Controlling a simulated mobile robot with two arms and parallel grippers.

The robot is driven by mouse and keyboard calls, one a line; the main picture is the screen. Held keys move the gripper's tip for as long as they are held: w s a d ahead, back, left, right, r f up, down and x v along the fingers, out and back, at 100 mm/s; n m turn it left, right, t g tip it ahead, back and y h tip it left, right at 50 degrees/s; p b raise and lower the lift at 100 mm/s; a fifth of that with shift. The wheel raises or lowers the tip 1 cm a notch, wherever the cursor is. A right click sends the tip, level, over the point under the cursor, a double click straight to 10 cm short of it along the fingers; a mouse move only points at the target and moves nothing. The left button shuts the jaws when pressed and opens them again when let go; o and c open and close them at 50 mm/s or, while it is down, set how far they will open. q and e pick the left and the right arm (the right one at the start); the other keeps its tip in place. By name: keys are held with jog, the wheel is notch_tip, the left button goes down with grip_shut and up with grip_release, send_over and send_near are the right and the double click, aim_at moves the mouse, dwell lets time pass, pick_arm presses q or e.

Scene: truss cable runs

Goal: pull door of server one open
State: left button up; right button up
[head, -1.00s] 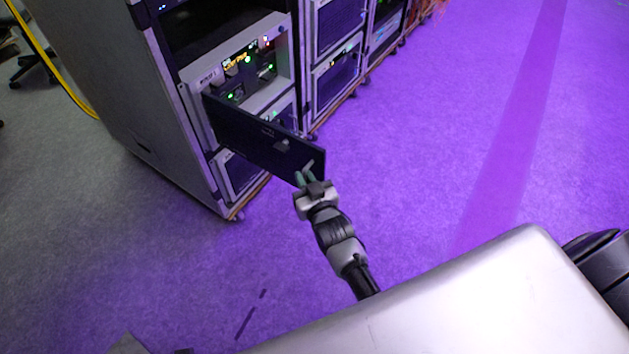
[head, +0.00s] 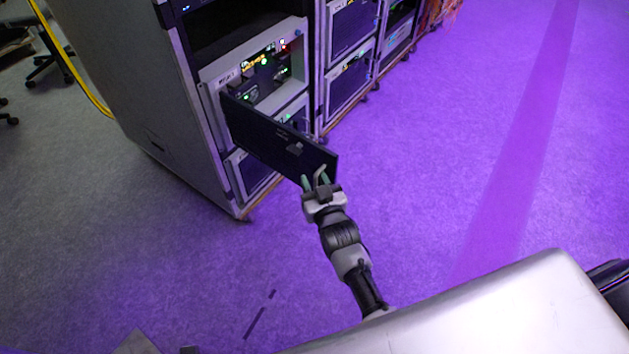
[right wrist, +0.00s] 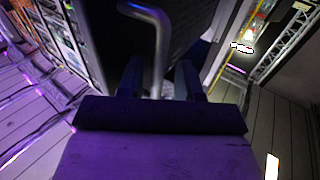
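The dark door (head: 270,142) of the server labelled on its frame stands swung well out from the rack, hinged at its left edge. The lit server interior (head: 265,77) shows behind it. My right gripper (head: 316,182) is at the door's free end, its fingers apart on either side of the handle. In the right wrist view a bent metal handle (right wrist: 157,45) runs down between the two fingers (right wrist: 159,80), with gaps visible at both sides. The dark door panel (right wrist: 190,25) shows beside the handle. My left gripper is not in view.
The grey rack (head: 150,110) stands at the left, with more server racks (head: 350,50) in a row behind. A second, lower unit (head: 250,172) sits below the open door. The purple-lit floor (head: 440,150) to the right is clear. A yellow cable (head: 65,65) hangs at the far left.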

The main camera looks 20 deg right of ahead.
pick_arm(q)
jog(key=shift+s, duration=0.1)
pick_arm(e)
jog(key=shift+s, duration=0.15)
jog(key=shift+s, duration=0.4)
pick_arm(q)
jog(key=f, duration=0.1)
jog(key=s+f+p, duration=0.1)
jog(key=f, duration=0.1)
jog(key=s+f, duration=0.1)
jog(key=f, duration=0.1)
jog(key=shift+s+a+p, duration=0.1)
jog(key=shift+p, duration=0.2)
pick_arm(e)
jog(key=s, duration=0.9)
jog(key=shift+s+d, duration=0.15)
jog(key=shift+s, duration=0.25)
